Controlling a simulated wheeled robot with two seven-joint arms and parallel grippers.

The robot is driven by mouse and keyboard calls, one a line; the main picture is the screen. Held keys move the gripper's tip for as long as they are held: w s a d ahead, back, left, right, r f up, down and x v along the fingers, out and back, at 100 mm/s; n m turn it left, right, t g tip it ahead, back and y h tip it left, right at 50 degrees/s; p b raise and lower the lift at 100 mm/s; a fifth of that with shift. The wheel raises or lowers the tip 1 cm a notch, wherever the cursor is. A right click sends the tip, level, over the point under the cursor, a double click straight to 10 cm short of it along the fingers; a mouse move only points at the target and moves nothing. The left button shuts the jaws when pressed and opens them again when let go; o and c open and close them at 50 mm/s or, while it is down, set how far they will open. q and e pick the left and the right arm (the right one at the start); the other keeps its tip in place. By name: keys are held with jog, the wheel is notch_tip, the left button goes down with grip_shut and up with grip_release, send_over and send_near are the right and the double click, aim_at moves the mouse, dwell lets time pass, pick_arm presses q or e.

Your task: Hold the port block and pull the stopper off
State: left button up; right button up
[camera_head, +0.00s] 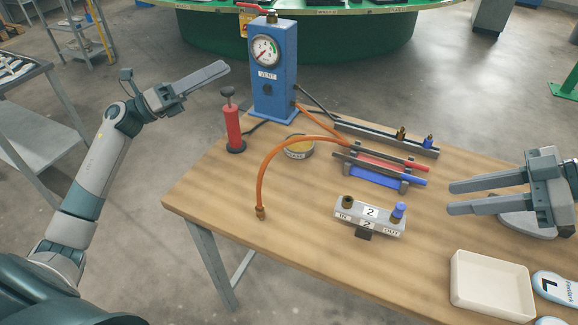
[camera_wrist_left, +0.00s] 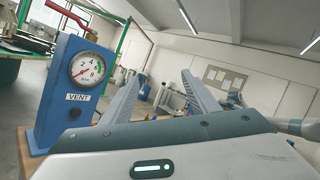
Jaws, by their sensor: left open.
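The port block (camera_head: 376,225) is a pale grey block on the wooden table, marked 2, IN and OUT. A blue stopper (camera_head: 398,210) sits upright on its OUT end. A dark brass fitting (camera_head: 347,202) is on its IN end. My left gripper (camera_head: 222,72) is open and empty, raised beyond the table's left edge, far from the block; its spread fingers also show in the left wrist view (camera_wrist_left: 158,88). My right gripper (camera_head: 449,198) is open, its two fingers pointing left, to the right of the block and apart from it.
A blue gauge box (camera_head: 283,75) marked VENT and a red hand pump (camera_head: 234,128) stand at the back left. An orange hose (camera_head: 262,175) arches left of the block. A rack (camera_head: 378,168) with red and blue bars lies behind it. A white tray (camera_head: 490,285) is front right.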

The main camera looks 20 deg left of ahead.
aim_at(359, 208)
pick_arm(q)
jog(key=s+d+f+m+g+y, duration=0.1)
jog(key=s+d+f+m+g, duration=0.3)
jog(key=d+f+m+g, duration=0.3)
jog(key=s+d+f+m+g+y, duration=0.1)
jog(key=s+d+f+m+g, duration=0.2)
jog(key=d+f+m+g, duration=0.4)
jog(key=d, duration=0.7)
jog(key=shift+s+d+m+y, duration=0.3)
jog(key=shift+s+y, duration=0.1)
jog(key=x, duration=1.7)
jog(key=shift+s+d, duration=0.15)
jog(key=shift+d, duration=0.1)
jog(key=shift+c, duration=0.3)
